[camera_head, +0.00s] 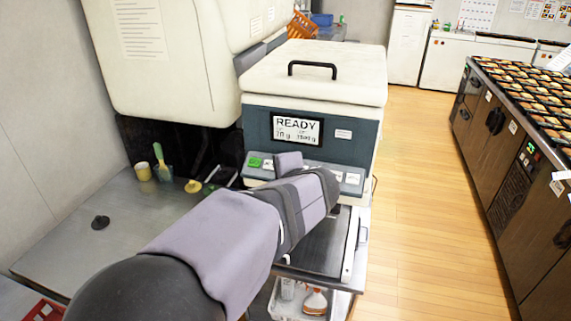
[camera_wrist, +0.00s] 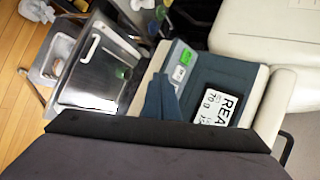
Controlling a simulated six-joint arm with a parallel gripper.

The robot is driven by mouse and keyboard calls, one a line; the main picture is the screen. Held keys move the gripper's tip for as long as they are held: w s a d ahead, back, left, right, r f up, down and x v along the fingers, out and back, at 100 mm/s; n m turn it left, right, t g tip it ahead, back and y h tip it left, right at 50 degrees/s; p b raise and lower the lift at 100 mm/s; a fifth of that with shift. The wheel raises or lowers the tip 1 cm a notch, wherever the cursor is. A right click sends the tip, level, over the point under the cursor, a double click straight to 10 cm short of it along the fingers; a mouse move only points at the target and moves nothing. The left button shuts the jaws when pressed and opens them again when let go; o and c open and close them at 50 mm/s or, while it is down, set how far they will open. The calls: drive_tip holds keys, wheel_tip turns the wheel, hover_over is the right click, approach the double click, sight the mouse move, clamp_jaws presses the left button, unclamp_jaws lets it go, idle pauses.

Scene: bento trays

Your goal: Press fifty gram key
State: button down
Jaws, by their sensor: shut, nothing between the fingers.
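The white and dark-teal machine (camera_head: 311,150) stands at centre, its display (camera_head: 297,129) reading READY with smaller gram figures below. A key row runs under the display: a green key (camera_head: 254,162) at left and pale keys (camera_head: 352,178) at right. The key labels are too small to read, so I cannot tell which is the fifty gram key. My gripper (camera_head: 288,160) is shut and empty, at the panel front, hiding the middle keys. In the wrist view my gripper (camera_wrist: 160,98) lies against or just over the panel, beside the green key (camera_wrist: 178,73); contact is unclear.
A metal tray (camera_wrist: 92,75) sits below the panel front. A steel counter (camera_head: 140,225) at left holds a yellow cup (camera_head: 143,171) and small tools. A large white appliance (camera_head: 180,60) rises behind left. The wooden floor (camera_head: 420,190) at right is clear.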

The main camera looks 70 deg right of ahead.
drive_tip(key=d+r+m+h, duration=0.3)
drive_tip(key=d+r+m, duration=0.1)
drive_tip(key=r, duration=0.4)
drive_tip(key=shift+w+d+m+t, duration=0.15)
drive_tip(key=shift+m+t, duration=0.25)
drive_tip(key=shift+m, duration=0.2)
drive_tip(key=shift+f, duration=0.15)
drive_tip(key=shift+d+f+b, duration=0.75)
drive_tip(key=shift+f+b, duration=0.3)
drive_tip(key=shift+f, duration=0.2)
drive_tip(key=shift+d+f+b, duration=0.7)
drive_tip(key=shift+f+b, duration=0.4)
drive_tip(key=shift+f, duration=0.1)
drive_tip(key=shift+d+f+b, duration=0.75)
drive_tip(key=shift+f+b, duration=0.3)
drive_tip(key=shift+f, duration=0.2)
drive_tip(key=shift+d+f+b, duration=0.4)
drive_tip(key=shift+f+b, duration=0.4)
drive_tip(key=shift+b, duration=0.3)
drive_tip(key=shift+r, duration=0.1)
drive_tip(key=shift+a+r+p, duration=0.4)
drive_tip(key=shift+r, duration=0.25)
